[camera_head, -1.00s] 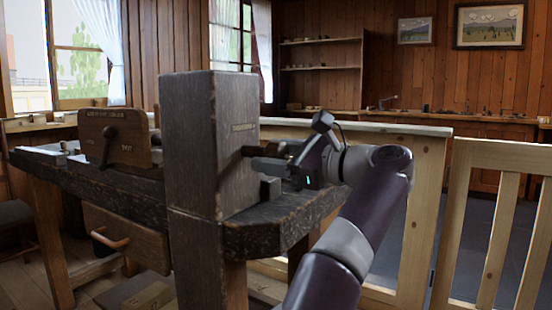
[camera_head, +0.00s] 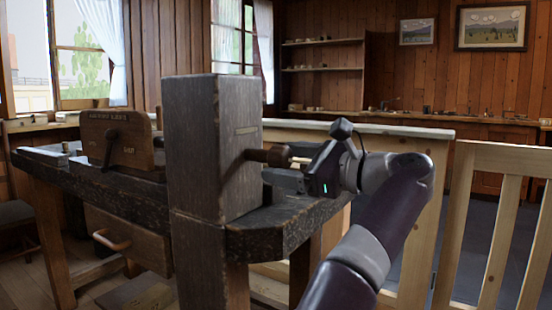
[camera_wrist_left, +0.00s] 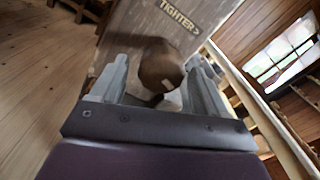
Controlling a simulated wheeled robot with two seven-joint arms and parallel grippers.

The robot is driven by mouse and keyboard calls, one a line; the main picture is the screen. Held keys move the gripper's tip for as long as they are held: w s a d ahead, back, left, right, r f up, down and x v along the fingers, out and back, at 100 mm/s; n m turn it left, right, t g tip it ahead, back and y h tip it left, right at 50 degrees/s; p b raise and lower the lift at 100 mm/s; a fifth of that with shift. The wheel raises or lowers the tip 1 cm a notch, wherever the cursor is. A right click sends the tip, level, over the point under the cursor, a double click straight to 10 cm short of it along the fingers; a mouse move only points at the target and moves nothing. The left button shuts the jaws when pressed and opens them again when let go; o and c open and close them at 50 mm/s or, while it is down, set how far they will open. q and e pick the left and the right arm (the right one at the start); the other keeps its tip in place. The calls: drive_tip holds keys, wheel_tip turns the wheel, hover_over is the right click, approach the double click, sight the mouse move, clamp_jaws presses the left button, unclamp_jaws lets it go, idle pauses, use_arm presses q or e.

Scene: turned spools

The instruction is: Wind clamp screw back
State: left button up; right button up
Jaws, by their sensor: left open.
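In the left wrist view the round brown screw head (camera_wrist_left: 160,66) lies between the two spread grey jaws (camera_wrist_left: 158,76), with a gap on either side. My right gripper is out of view.
The post stands on a dark workbench (camera_head: 285,222), whose ledge runs below my gripper. A board with a dark handle (camera_head: 115,140) stands on the bench at left. A pale wooden railing (camera_head: 490,160) stands at right, behind my arm.

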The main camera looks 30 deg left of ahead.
use_arm(q)
drive_tip(key=d+p, duration=0.3)
drive_tip(key=d, duration=0.7)
drive_tip(key=shift+s, duration=0.4)
